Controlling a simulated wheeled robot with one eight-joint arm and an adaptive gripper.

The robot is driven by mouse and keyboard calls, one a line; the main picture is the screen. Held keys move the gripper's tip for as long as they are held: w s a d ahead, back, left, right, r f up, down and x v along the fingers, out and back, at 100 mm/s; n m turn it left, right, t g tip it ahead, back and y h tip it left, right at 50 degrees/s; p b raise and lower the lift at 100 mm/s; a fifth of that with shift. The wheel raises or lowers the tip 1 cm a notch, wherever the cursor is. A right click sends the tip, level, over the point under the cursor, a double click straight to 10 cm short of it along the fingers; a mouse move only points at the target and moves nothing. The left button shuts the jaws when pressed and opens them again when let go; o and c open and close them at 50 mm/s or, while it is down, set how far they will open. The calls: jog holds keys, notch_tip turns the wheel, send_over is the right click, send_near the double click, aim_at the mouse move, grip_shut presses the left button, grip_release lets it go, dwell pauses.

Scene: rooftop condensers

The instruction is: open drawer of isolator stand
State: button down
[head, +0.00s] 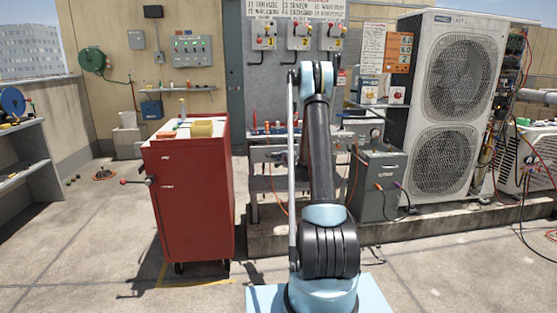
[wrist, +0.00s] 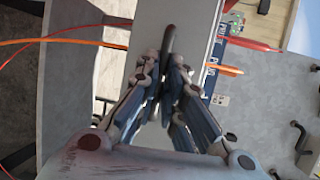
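The isolator stand (head: 270,184) is a grey metal bench behind my arm in the head view, with tools along its top. My arm covers part of its front. In the wrist view, a pale grey drawer front (wrist: 198,28) runs steeply through the tilted picture, with a dark bar handle (wrist: 169,38) on it. My gripper (wrist: 167,72) is at this handle, its fingers close together on both sides of the bar. The fingers look shut on it. In the head view my gripper is hidden behind my arm. I cannot tell how far the drawer stands out.
A red tool cabinet (head: 190,195) stands left of the stand. A grey box with cables (head: 380,185) and a large condenser (head: 445,85) stand to the right. Orange cables (wrist: 60,41) cross the wrist view. The concrete floor in front is mostly clear.

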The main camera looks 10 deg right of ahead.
jog(key=c, duration=1.8)
grip_release()
jog(key=shift+a+f, duration=0.15)
jog(key=shift+a, duration=0.25)
jog(key=shift+o, duration=0.5)
jog(key=shift+d, duration=0.2)
jog(key=v, duration=1.2)
